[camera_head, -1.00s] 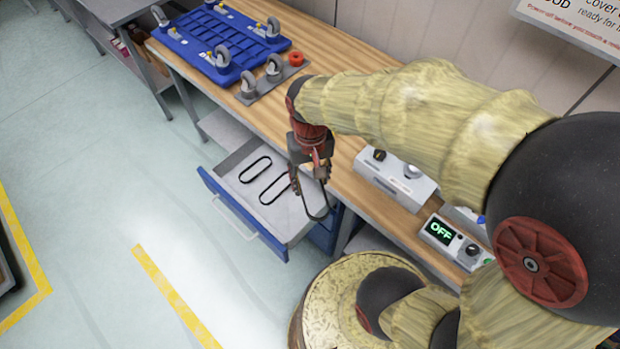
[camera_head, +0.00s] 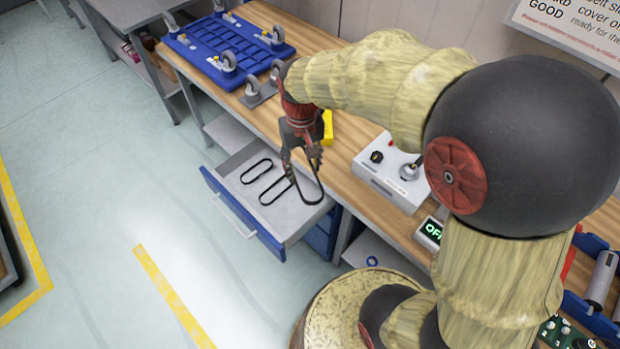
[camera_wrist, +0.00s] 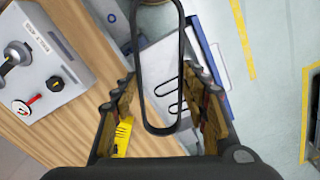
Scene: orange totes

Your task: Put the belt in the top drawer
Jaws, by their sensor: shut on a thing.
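My gripper (camera_head: 301,160) is shut on a thin black belt, a closed loop (camera_head: 319,183) that hangs from the fingers over the right end of the open top drawer. In the wrist view the belt (camera_wrist: 160,130) shows between the fingers (camera_wrist: 160,108) and stretches away from them. The top drawer (camera_head: 228,192) is pulled out from under the bench, with a blue front and a pale inside; it also shows in the wrist view (camera_wrist: 217,75). Two black loops lie flat in it, a smaller one (camera_head: 243,179) and a longer one (camera_head: 265,203).
The wooden bench (camera_head: 345,150) runs above the drawer. It carries a blue caster board (camera_head: 225,55), a yellow object (camera_head: 328,127) behind my gripper, a white control box (camera_head: 385,180) and an OFF display (camera_head: 433,230). Open floor lies left of the drawer.

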